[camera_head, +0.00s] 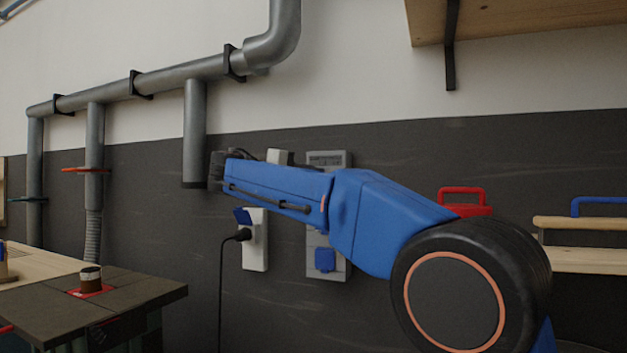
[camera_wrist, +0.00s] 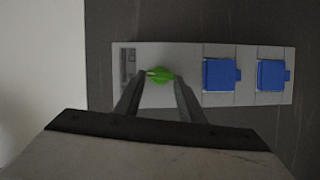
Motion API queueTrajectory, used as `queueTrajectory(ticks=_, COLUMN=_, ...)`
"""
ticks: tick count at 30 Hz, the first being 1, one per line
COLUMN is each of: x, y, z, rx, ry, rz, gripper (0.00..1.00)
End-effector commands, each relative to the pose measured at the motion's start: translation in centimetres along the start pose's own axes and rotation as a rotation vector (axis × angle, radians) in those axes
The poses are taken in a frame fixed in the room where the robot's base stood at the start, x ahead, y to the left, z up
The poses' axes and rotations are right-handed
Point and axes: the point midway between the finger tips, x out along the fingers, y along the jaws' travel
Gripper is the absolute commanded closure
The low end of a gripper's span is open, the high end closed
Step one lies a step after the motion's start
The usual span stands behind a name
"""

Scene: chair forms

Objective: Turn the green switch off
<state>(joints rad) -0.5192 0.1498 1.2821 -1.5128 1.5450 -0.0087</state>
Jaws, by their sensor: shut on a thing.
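The green switch (camera_wrist: 161,74) is a small rotary knob on a grey wall panel (camera_wrist: 188,91) in the wrist view. Its handle lies roughly along the panel's long side, with a pale mark at its left end. My gripper (camera_wrist: 160,82) has its two dark fingers on either side of the knob and is shut on it. In the head view the grey panel (camera_head: 326,160) is on the dark wall, partly behind my blue arm. The switch and fingertips are hidden there.
The panel carries two blue socket covers (camera_wrist: 220,75); one (camera_head: 325,260) shows in the head view. Left of it is a white socket box (camera_head: 255,250) with a plugged black cable. Grey pipes (camera_head: 195,130) run along the wall. A workbench (camera_head: 130,290) stands at lower left.

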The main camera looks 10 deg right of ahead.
Motion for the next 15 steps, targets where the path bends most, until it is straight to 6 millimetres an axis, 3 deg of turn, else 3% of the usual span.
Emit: queueTrajectory(ticks=15, x=-0.02, y=-0.34, z=-0.03, rx=-0.145, ry=0.001, rz=0.059, gripper=0.86)
